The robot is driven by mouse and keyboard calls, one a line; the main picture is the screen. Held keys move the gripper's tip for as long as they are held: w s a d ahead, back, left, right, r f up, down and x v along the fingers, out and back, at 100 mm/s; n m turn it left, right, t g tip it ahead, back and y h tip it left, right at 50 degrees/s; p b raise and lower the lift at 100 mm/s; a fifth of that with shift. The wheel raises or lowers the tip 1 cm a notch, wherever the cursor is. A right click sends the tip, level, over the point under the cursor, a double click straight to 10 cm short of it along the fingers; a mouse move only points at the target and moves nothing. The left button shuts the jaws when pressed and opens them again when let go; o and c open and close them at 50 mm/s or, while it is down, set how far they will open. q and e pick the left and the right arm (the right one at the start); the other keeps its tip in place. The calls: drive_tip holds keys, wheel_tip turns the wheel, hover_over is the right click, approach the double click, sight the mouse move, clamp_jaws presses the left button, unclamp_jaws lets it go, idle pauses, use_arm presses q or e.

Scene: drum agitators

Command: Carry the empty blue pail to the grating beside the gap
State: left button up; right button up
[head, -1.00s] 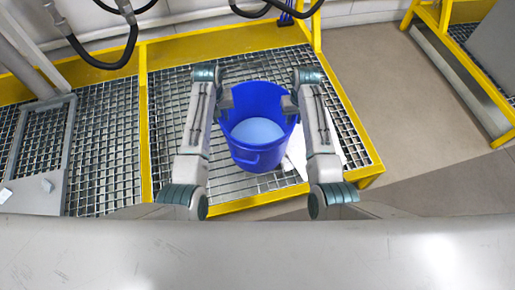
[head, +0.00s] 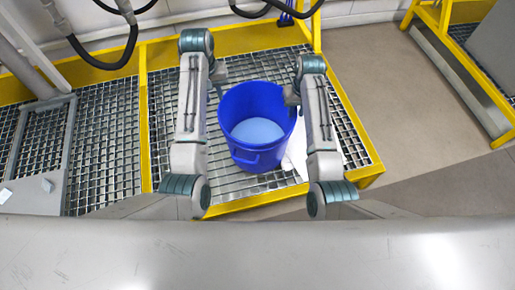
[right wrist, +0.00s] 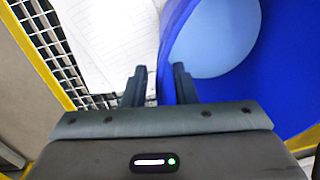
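The blue pail (head: 240,145) stands upright on the grating (head: 180,130) in the middle of the head view. Its light blue bottom shows and I see nothing in it. My left gripper (head: 219,82) is above and left of the pail, apart from it; its fingers are too small to judge. My right gripper (head: 291,98) is at the pail's right rim. In the right wrist view its two fingers (right wrist: 159,85) are apart, with the pail's wall (right wrist: 172,35) showing between and behind the right finger. I cannot tell whether they touch it.
White sheets (head: 298,158) lie under and right of the pail. A yellow bar (head: 145,120) divides this grating from the left one, which holds a grey frame (head: 70,140). Black hoses (head: 115,62) hang at the back. Bare floor (head: 400,100) is to the right.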

wheel_tip(320, 180, up, 8)
drive_tip(key=shift+d+f, duration=0.2)
drive_tip(key=shift+d, duration=0.05)
idle(0.5)
